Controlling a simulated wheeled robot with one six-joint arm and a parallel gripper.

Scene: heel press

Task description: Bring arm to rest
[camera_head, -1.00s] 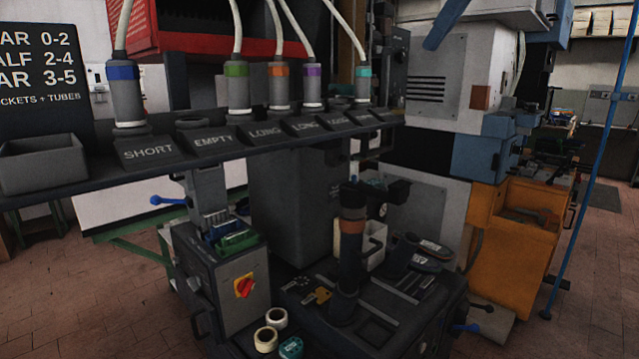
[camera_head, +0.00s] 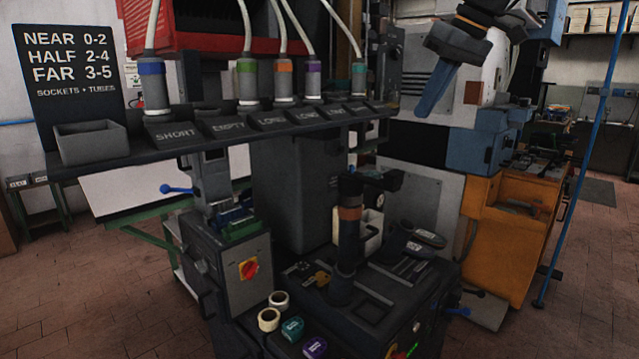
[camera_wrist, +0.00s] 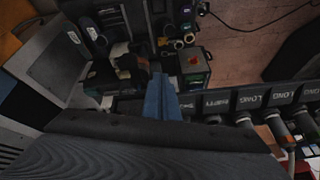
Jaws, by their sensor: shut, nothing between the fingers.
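My gripper (camera_head: 428,106) hangs at the upper right of the head view, its blue fingers pointing down and slightly left. It is in front of the large grey machine, clear of the rack and the bench. In the wrist view, the blue fingers of my gripper (camera_wrist: 160,82) are together with nothing between them. The labelled rack (camera_head: 230,128) with several colour-banded tubes runs across the middle of the head view. The heel press column (camera_head: 348,230) stands upright on the dark bench, with an orange band near its top.
A grey open bin (camera_head: 90,145) sits at the rack's left end. Rolls (camera_head: 269,319) and a box with a red switch (camera_head: 249,269) are on the bench. An orange cabinet (camera_head: 510,240) and blue pole (camera_head: 572,210) stand at right.

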